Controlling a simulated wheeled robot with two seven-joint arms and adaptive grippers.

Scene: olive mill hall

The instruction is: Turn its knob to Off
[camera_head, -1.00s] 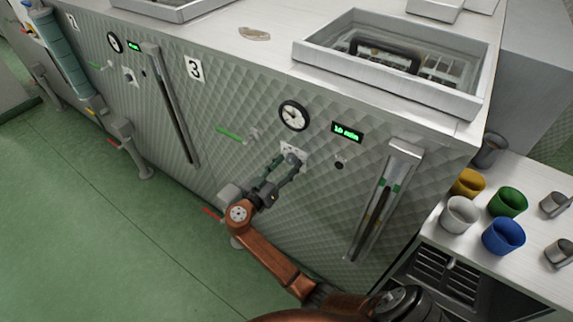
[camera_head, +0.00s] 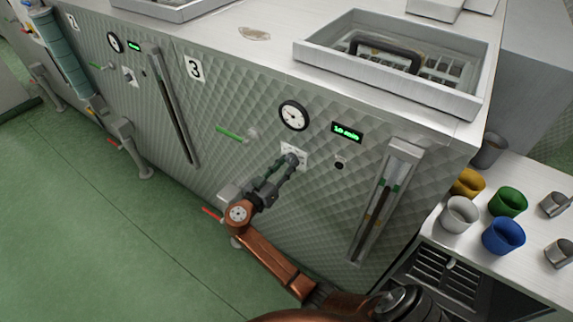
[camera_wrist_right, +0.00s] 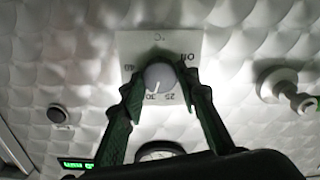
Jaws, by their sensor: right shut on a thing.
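The knob (camera_wrist_right: 158,77) is round and grey on a white dial plate (camera_head: 302,151) on the front of machine 3. In the wrist view the plate appears upside down, with 25, 30, 40 and °C marks and a corner label partly behind a finger. The knob's white line points close to 30. My right gripper (camera_head: 290,160) is shut on the knob, and the wrist view shows a green finger on each side of it (camera_wrist_right: 161,84). My left gripper is not in view.
Above the plate are a round gauge (camera_head: 293,116) and a green display (camera_head: 347,132). A green-handled valve (camera_head: 231,134) is to the left, a black button (camera_head: 339,164) and sight glass (camera_head: 384,201) to the right. Coloured cups (camera_head: 503,236) stand on the side table.

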